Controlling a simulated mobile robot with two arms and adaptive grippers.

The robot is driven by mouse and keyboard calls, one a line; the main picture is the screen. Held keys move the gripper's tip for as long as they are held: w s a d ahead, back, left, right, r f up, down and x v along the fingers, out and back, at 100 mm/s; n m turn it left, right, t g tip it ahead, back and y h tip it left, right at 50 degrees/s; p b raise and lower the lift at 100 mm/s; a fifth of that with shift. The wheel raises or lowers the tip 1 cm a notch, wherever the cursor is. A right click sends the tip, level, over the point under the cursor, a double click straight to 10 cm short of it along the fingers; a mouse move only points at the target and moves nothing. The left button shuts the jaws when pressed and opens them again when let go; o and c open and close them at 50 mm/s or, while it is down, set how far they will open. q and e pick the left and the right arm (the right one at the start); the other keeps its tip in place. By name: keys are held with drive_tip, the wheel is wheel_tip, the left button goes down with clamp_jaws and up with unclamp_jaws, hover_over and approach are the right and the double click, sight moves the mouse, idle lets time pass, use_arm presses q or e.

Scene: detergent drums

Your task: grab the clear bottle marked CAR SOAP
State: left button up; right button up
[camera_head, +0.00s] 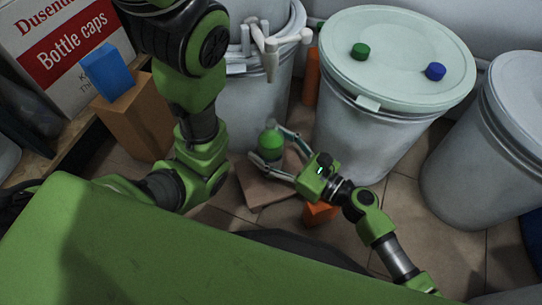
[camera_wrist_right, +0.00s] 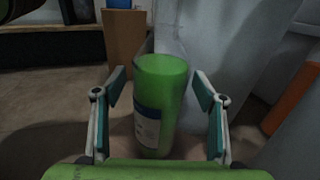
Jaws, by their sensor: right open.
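A bottle with green contents (camera_head: 271,141) stands upright on a brown block on the floor, near the middle of the head view. In the right wrist view the bottle (camera_wrist_right: 163,90) shows a white and blue label on its left side, too oblique to read. My right gripper (camera_head: 268,146) is open, with one finger on each side of the bottle. In the wrist view a gap shows between each finger and the bottle. My left arm comes in from the upper left, but I cannot make out its gripper.
Lidded drums (camera_head: 375,125) stand behind and to the right, one with a green cap (camera_head: 360,51) and a blue cap (camera_head: 435,71). Another drum (camera_head: 245,115) with white pipe pieces is behind the bottle. An orange object (camera_head: 319,212) lies beneath my right gripper. A brown box (camera_head: 137,122) stands left.

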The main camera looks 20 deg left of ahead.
drive_tip(key=c, duration=1.7)
drive_tip(key=shift+r, duration=0.15)
clamp_jaws()
drive_tip(key=shift+r, duration=0.1)
